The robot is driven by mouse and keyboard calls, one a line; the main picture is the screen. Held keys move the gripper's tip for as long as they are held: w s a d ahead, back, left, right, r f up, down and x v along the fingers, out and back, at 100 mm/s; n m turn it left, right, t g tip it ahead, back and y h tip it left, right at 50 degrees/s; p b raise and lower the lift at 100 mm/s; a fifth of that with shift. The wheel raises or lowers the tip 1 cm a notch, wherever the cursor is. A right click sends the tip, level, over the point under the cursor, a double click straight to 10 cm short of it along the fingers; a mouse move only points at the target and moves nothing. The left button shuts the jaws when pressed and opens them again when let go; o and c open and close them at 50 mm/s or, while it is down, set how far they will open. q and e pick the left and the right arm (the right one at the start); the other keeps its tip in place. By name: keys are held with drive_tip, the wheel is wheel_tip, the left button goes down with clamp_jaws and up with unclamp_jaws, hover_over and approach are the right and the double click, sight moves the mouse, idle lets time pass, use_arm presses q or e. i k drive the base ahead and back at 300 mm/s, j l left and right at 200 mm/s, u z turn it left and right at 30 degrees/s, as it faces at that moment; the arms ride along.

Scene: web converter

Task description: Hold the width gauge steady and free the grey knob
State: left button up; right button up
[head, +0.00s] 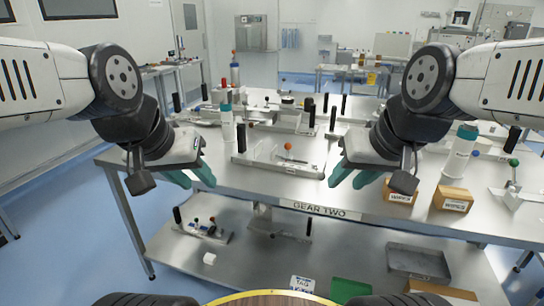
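A metal fixture (281,162) with a pale base, an upright black post at its left end and a small orange ball knob (288,146) stands near the front of the table. It may be the width gauge, but similar fixtures stand around it, so I cannot tell. I cannot make out a grey knob at this size. My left gripper (190,176) has teal fingers spread apart, empty, to the left of this fixture. My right gripper (350,177) is also spread and empty, to its right. Both appear above the table's front part, apart from the fixture.
The steel table (250,184) carries a "GEAR TWO" label (320,208). White bottles (227,123) and wipes boxes (452,198) stand on it. More fixtures stand behind. A lower shelf (270,262) holds another fixture (205,228), a grey tray (418,262) and a green box (350,289).

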sight(321, 176)
drive_tip(key=i+j+z, duration=0.4)
drive_tip(key=j, duration=0.2)
drive_tip(key=i+j+z, duration=0.2)
drive_tip(key=j, duration=0.15)
